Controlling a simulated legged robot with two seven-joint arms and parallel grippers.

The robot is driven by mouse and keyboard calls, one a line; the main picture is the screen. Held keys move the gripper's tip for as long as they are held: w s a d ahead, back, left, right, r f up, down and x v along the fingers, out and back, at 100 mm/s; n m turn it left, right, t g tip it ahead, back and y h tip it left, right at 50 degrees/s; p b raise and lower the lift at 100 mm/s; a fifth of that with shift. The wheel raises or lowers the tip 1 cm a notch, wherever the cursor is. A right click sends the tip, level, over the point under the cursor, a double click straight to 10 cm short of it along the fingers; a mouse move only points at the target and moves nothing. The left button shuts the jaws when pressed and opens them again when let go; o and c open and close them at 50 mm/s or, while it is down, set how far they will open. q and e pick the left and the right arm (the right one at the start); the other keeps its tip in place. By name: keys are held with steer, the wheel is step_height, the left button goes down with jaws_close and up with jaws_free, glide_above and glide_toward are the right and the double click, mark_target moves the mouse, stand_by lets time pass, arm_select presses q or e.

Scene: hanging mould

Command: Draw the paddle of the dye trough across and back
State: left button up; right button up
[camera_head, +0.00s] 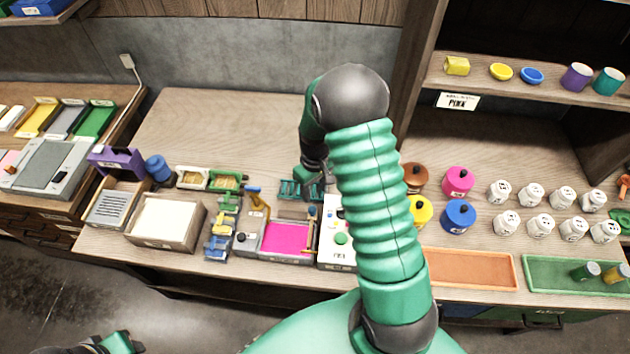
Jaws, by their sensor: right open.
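The dye trough (287,239) is a grey tray of bright pink dye on the wooden bench, just left of my right arm. A thin upright piece with a blue top, which looks like the paddle (311,220), stands at the trough's right side. My right gripper (314,187) hangs behind the trough, near a dark green rack. It is open, and my green forearm partly hides it. I see nothing held in it. At the bottom left edge a dark and green part of my left arm shows, low and away from the bench; its jaws cannot be made out.
Left of the trough stand a grey device with a yellow lever (256,208), a blue and green stand (221,230) and a wooden tray (166,221). A white panel with a green button (341,239) is close on the right. Bare bench lies behind.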

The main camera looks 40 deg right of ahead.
step_height(320, 180, up, 6)
steer(key=shift+d+r+b, duration=0.2)
steer(key=shift+b, duration=0.15)
steer(key=s+a+f+t+b, duration=0.1)
steer(key=s+a+b, duration=0.3)
steer(key=a, duration=0.5)
steer(key=s+a+f+n+t+b, duration=0.1)
steer(key=s+a+f+b, duration=0.2)
steer(key=a, duration=0.6)
steer(key=shift+s+a+f+t+b, duration=0.35)
steer(key=shift+s+b, duration=0.15)
steer(key=shift+s, duration=0.15)
steer(key=shift+d, duration=0.3)
